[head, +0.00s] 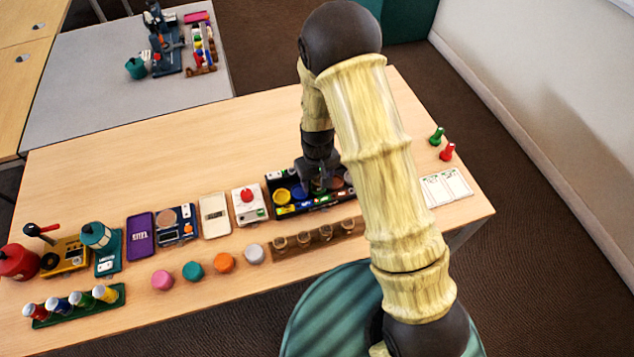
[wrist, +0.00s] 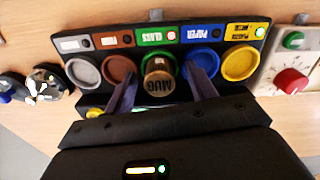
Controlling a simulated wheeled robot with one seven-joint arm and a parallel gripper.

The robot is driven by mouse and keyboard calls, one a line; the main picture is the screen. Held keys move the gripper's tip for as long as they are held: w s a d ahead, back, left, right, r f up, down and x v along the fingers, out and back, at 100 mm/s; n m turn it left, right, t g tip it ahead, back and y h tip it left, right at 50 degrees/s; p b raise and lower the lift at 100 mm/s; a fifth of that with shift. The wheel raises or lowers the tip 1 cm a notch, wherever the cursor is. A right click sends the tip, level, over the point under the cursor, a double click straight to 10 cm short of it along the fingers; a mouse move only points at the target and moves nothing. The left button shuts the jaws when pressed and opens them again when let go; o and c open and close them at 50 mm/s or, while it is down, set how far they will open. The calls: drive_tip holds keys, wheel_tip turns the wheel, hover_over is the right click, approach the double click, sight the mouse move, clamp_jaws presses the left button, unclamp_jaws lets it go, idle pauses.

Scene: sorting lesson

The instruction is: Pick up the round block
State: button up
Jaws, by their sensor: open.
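My gripper (head: 318,183) is low over the black sorting tray (head: 268,184). In the wrist view its two fingers (wrist: 161,73) are open, one on each side of a small round wooden piece (wrist: 158,84) labelled "MUG". This piece is at the green round spot (wrist: 157,55) of the tray; I cannot tell whether the fingers touch it. In the head view, other round blocks stand in a row on the table: pink (head: 162,280), teal (head: 193,270), orange (head: 224,262) and grey (head: 254,254).
A wooden rack (head: 318,240) with several round wooden pieces lies in front of the tray. Left of the tray is a white box with a red knob (head: 246,196). Green (head: 437,136) and red (head: 447,152) pawns stand at the right. The table's back middle is clear.

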sight(318, 179)
drive_tip(key=c, duration=1.1)
drive_tip(key=shift+o, duration=0.2)
drive_tip(key=shift+r, duration=0.1)
wheel_tip(318, 179, up, 10)
drive_tip(key=shift+f, duration=0.1)
